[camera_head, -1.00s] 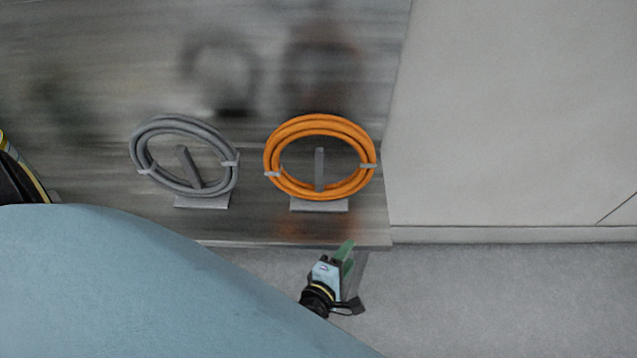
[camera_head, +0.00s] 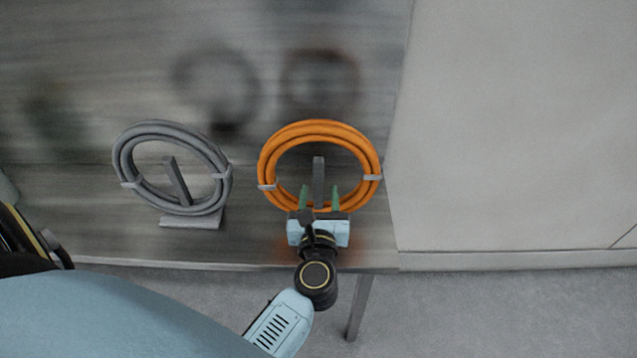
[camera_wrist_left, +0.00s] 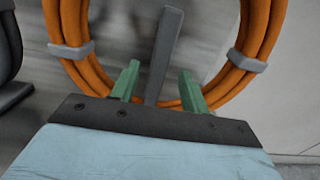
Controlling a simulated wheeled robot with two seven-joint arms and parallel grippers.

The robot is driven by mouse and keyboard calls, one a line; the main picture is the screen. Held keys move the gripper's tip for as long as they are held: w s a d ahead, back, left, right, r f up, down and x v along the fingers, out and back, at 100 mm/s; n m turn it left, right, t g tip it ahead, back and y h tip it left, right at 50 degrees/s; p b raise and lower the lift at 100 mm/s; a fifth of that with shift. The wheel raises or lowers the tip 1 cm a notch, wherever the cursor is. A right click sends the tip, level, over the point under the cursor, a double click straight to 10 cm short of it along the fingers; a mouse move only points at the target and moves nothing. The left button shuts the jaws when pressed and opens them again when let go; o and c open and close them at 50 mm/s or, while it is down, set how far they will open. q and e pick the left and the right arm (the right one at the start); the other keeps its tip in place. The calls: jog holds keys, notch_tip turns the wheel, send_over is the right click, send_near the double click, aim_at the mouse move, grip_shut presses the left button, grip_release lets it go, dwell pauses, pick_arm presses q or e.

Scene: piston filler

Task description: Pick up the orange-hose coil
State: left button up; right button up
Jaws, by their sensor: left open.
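The orange-hose coil (camera_head: 319,132) hangs upright on a small grey stand (camera_head: 318,178) near the front right of the table. Grey clips band it at both sides. In the left wrist view the coil (camera_wrist_left: 262,30) rises on both sides of the stand's post (camera_wrist_left: 165,50). My left gripper (camera_head: 319,190) is open, with its green fingers at the coil's lower part, one on each side of the post. The fingertips also show in the left wrist view (camera_wrist_left: 158,80). I cannot tell if they touch the hose. The gripper hides the stand's foot. My right gripper is not in view.
A grey hose coil (camera_head: 125,165) on its own stand (camera_head: 190,219) stands to the left. The table (camera_head: 110,240) has a shiny back surface with blurred reflections. A pale cabinet or wall (camera_head: 520,120) is to the right; grey floor (camera_head: 480,310) lies in front.

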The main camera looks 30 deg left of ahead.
aim_at(319, 186)
pick_arm(q)
jog(key=x, duration=0.5)
jog(key=shift+w+a+r, duration=0.2)
jog(key=shift+w+r, duration=0.05)
grip_shut()
jog(key=shift+r, duration=0.1)
